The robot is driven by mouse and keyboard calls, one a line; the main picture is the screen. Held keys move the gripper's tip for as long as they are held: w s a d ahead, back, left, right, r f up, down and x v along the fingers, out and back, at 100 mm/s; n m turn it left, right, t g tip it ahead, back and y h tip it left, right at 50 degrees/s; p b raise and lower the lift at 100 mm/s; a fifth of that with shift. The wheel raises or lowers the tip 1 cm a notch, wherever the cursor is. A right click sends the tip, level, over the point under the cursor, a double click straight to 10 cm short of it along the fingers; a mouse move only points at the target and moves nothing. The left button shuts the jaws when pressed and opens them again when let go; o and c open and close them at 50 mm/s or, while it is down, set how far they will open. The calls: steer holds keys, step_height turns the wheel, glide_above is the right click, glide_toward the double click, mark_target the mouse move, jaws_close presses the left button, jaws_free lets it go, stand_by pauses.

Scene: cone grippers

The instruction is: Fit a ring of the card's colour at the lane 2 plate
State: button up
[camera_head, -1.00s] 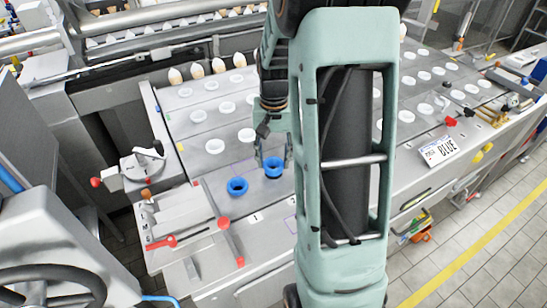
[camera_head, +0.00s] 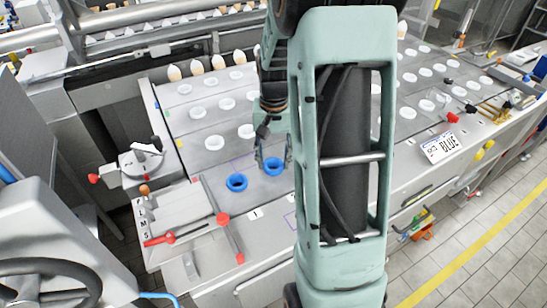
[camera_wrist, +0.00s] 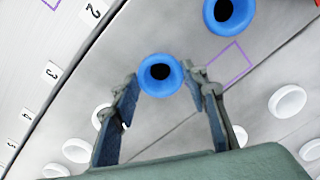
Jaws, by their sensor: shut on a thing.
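My gripper (camera_head: 272,163) is shut on a blue ring (camera_head: 274,167). In the wrist view the ring (camera_wrist: 160,75) sits between the two fingers, its dark hole facing the camera. Whether it touches the deck is hard to tell. A second blue ring (camera_head: 237,184) rests on the deck to the left of the held one; it is also at the top of the wrist view (camera_wrist: 230,12). The card (camera_head: 440,148) at the right reads BLUE. The lane 2 label (camera_wrist: 92,10) is at the upper left of the wrist view, along the deck edge.
White round pieces (camera_head: 214,143) stand in rows on the metal deck. A purple square outline (camera_wrist: 230,64) lies right of the held ring in the wrist view. Red-handled levers (camera_head: 222,219) are at the front left. My arm covers the deck's middle.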

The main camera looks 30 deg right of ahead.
steer(key=shift+f, duration=0.4)
steer(key=o, duration=0.9)
steer(key=shift+o, duration=0.2)
step_height(320, 180, up, 12)
